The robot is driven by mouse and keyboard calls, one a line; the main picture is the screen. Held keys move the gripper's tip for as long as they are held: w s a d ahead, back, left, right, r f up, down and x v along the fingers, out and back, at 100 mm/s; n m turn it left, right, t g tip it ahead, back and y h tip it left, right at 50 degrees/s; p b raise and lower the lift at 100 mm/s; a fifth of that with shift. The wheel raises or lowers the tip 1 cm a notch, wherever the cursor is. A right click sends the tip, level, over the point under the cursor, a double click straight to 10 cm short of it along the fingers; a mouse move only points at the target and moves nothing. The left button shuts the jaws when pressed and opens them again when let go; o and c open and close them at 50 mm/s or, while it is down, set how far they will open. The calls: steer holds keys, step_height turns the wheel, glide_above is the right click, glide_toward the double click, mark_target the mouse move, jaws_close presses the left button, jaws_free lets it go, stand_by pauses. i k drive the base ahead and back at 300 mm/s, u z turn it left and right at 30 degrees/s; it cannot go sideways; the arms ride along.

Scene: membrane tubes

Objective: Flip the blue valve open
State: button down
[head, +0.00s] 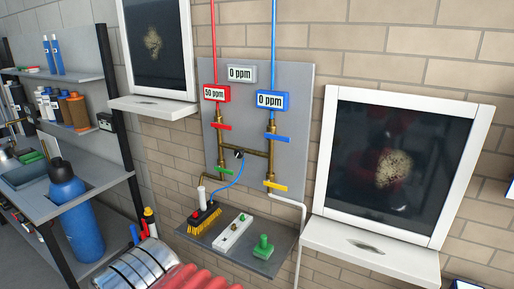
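The blue valve handle (276,137) is on the right brass pipe of the grey wall panel (296,90), below a blue display (272,100) reading 0 ppm. The handle lies roughly level, across the upright pipe. A blue line runs up from that display. The red valve handle (221,127) is on the left pipe under a red display (216,93) reading 50 ppm. A green handle (224,171) and a yellow handle (275,186) sit lower down. My gripper is not in view, so its distance from the blue valve does not show.
A small shelf (262,262) under the panel holds a yellow-bristled brush (204,220), a white strip (234,234) and a green object (263,247). White-framed windows (315,160) flank the panel. A rack with a blue tank (76,215) stands left.

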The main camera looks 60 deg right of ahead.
mark_target(268, 135)
steer(key=u, duration=1.85)
steer(key=k, duration=0.95)
steer(key=z, duration=0.85)
steer(key=i, duration=0.5)
steer(key=z, duration=0.1)
